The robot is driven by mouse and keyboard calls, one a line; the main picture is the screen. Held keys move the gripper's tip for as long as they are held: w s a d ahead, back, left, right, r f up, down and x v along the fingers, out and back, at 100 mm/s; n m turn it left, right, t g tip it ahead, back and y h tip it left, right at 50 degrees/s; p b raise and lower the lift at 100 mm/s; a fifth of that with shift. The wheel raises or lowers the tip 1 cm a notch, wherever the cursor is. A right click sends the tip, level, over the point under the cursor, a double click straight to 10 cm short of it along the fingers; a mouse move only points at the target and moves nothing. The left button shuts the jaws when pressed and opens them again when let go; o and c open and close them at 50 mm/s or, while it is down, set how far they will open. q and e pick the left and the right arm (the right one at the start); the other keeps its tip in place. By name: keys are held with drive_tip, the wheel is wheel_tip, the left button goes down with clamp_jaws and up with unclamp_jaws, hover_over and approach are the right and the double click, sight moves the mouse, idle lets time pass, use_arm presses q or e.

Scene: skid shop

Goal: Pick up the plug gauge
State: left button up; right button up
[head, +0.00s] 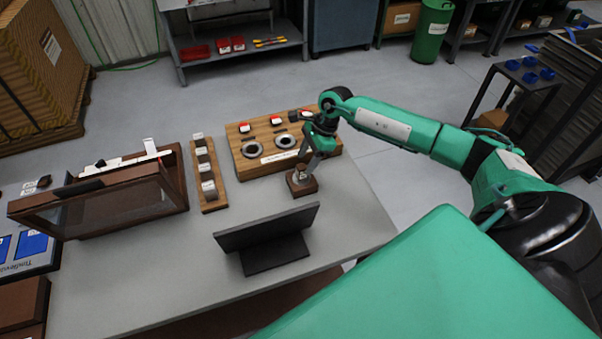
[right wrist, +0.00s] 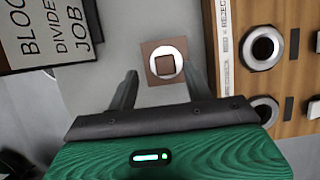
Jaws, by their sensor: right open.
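A small brown wooden block (head: 302,187) stands on the grey table, near the front edge of the ring board. A short upright piece, which looks like the plug gauge (head: 300,172), sits on it, partly hidden by my gripper. In the right wrist view the plug gauge (right wrist: 165,66) shows from above as a pale round disc with a brown square top, on the block (right wrist: 149,80). My right gripper (head: 312,164) is open and points down over it. In the wrist view the fingertips (right wrist: 162,72) lie either side of the block, apart from it. My left gripper is not in view.
A wooden board (head: 240,172) with two metal rings lies just behind. A narrow wooden strip (head: 213,207) with several pieces lies left of it. A dark sign stand (head: 266,235) is in front. A glass-fronted wooden case (head: 110,205) stands left.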

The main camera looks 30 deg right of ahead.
sight(302, 166)
drive_tip(key=shift+a+f, duration=0.3)
drive_tip(key=shift+f, duration=0.3)
drive_tip(key=shift+w+a+f+p, duration=0.1)
drive_tip(key=shift+w+f+p, duration=0.1)
drive_tip(key=shift+p, duration=0.15)
drive_tip(key=p+x, duration=0.1)
drive_tip(key=x, duration=0.1)
drive_tip(key=p+x, duration=0.1)
drive_tip(key=x, duration=0.1)
drive_tip(key=shift+w, duration=0.25)
drive_tip(key=shift+f, duration=0.4)
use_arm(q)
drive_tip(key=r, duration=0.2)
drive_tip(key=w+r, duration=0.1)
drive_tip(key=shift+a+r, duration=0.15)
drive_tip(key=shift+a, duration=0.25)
use_arm(e)
drive_tip(key=c, duration=0.7)
drive_tip(key=shift+c, duration=0.6)
drive_tip(key=shift+r, duration=0.15)
